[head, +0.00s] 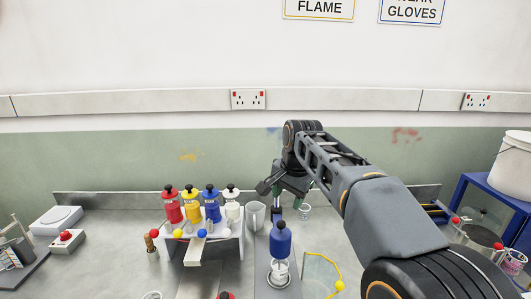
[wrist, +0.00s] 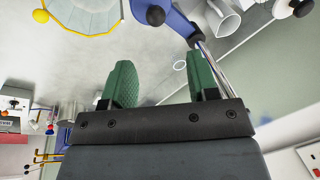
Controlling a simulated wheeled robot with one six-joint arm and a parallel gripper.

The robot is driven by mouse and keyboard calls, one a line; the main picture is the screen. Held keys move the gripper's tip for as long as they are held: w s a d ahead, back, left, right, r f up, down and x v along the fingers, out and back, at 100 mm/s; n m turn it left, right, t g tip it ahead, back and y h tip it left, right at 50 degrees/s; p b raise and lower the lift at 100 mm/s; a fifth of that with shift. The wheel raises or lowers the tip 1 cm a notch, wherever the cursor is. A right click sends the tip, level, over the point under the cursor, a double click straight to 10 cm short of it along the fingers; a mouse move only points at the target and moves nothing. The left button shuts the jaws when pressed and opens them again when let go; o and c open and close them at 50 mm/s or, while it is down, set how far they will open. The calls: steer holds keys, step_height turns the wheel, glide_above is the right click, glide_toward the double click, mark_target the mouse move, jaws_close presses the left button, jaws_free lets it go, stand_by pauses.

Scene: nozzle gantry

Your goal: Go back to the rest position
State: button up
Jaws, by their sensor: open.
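My gripper (wrist: 161,80) is open, its two green fingers spread apart with nothing held between them in the wrist view. In the head view my gripper (head: 290,196) hangs above the bench, at the far side of a blue bottle (head: 280,240). The blue bottle sits upright over a clear cup on a grey stand. In the wrist view a blue part (wrist: 178,22) with a dark knob and shiny rods lies beyond the fingers. I cannot tell whether the right finger touches the rods.
A white rack (head: 215,246) with red, yellow, blue and white bottles stands left of the stand. A grey cup (head: 256,214) is near my gripper. A yellow-edged clear tray (head: 318,272) lies right of the stand. A white bucket (head: 516,165) stands on a blue shelf at far right.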

steer(key=s+d+f+n, duration=0.3)
steer(key=s+d+f, duration=0.1)
steer(key=s+f, duration=0.3)
steer(key=s+d+f+n+t+h, duration=0.1)
steer(key=s+d+f+n, duration=0.3)
steer(key=s, duration=0.8)
step_height(320, 180, down, 3)
steer(key=shift+s+d+r+n+t, duration=0.1)
steer(key=shift+s+d+n+t, duration=0.2)
steer(key=shift+d, duration=0.05)
stand_by(0.4)
